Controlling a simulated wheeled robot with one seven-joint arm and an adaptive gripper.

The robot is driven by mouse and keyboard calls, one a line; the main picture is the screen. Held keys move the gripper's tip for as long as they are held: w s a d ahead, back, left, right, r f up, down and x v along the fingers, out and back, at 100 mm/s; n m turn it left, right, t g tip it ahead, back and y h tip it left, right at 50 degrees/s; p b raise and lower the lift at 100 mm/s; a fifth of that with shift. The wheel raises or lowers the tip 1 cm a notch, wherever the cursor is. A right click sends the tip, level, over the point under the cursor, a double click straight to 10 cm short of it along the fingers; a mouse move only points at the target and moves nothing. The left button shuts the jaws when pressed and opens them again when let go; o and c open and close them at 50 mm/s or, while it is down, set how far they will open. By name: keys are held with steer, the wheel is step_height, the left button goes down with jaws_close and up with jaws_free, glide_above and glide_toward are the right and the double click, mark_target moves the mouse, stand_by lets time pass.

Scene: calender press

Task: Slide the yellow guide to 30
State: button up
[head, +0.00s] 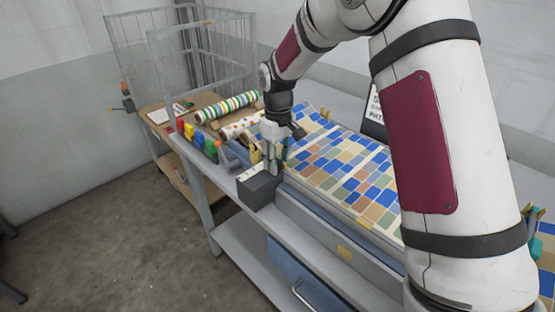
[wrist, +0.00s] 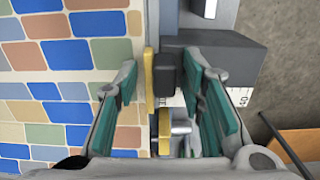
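My gripper (wrist: 163,72) points down over the edge of the patterned surface, its two teal-padded fingers apart. It also shows in the head view (head: 272,160). Between the fingers in the wrist view are a small dark block (wrist: 168,72), a thin upright yellow strip (wrist: 149,82) and a second yellow piece (wrist: 164,128) beside a metal part. I cannot tell which yellow piece is the guide. A white scale (wrist: 238,97) with black marks runs beside them, partly hidden by the right finger; the guide's reading cannot be made out.
A dark grey box (head: 261,190) sits on the bench edge beside my gripper. The tiled sheet (head: 345,170) stretches to the right. Colored blocks (head: 197,138) and patterned rolls (head: 228,107) lie to the left. A wire cage (head: 180,55) stands behind; the floor in front is clear.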

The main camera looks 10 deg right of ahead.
mark_target(278, 159)
step_height(278, 159, up, 12)
stand_by(0.6)
steer(key=s+d+r+m+t, duration=0.1)
steer(key=s+d+r+m, duration=0.15)
steer(key=s+r, duration=0.5)
steer(key=s+d+r+m+t, duration=0.1)
steer(key=s+d+r+t, duration=0.2)
steer(key=s, duration=0.7)
steer(key=s+d+f+m+t, duration=0.1)
steer(key=s+d+m, duration=0.1)
steer(key=s, duration=1.3)
steer(key=shift+s+d+m, duration=0.2)
steer(key=shift+s+m, duration=0.05)
steer(key=shift+m, duration=0.4)
